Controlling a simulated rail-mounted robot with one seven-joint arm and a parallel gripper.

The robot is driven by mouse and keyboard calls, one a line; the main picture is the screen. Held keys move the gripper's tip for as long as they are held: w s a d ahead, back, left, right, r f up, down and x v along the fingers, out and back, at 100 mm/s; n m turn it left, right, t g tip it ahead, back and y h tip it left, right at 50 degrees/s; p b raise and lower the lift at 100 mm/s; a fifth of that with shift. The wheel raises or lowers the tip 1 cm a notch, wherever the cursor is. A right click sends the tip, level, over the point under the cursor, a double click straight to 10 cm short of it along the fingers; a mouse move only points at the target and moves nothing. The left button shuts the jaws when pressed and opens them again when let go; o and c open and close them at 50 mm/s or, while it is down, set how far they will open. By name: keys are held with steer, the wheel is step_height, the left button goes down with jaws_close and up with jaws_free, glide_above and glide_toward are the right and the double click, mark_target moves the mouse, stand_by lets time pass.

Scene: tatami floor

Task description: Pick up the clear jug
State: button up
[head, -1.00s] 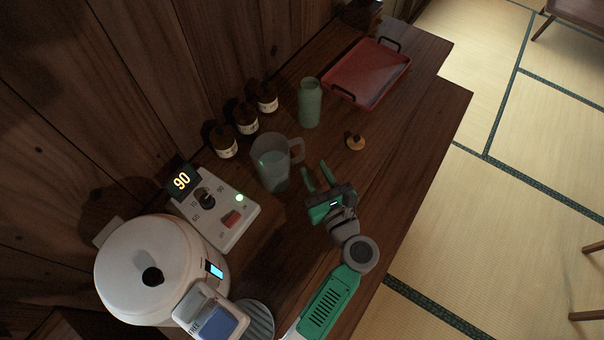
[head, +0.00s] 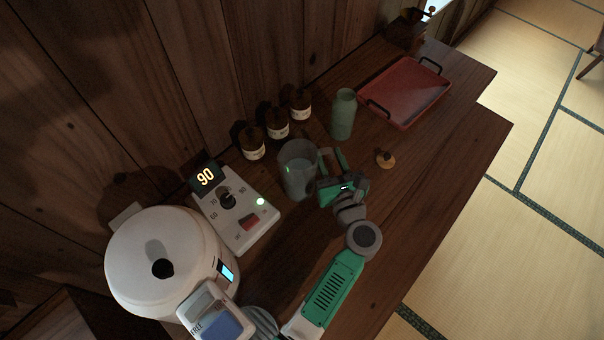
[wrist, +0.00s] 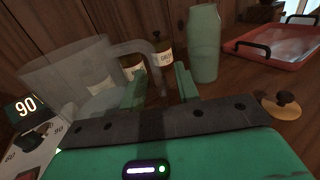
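The clear jug (head: 296,172) stands upright on the dark wooden counter, its handle towards my gripper. In the wrist view the jug (wrist: 70,78) fills the left side, and its handle (wrist: 157,64) shows between my two green fingers. My gripper (head: 332,153) is open beside the jug on its handle side. In the wrist view the fingers (wrist: 160,78) stand apart, with no visible contact on the handle. In the head view the handle is largely hidden by the fingers.
A green bottle (head: 343,114) stands beyond my gripper, with several brown labelled jars (head: 278,124) along the wall. A small brass-coloured lid (head: 385,159) lies to the right. A red tray (head: 405,92) is farther back. A control box (head: 236,213) reading 90 and a white cooker (head: 160,262) stand nearer.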

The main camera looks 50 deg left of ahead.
jaws_close()
steer(key=shift+r, duration=0.1)
stand_by(1.2)
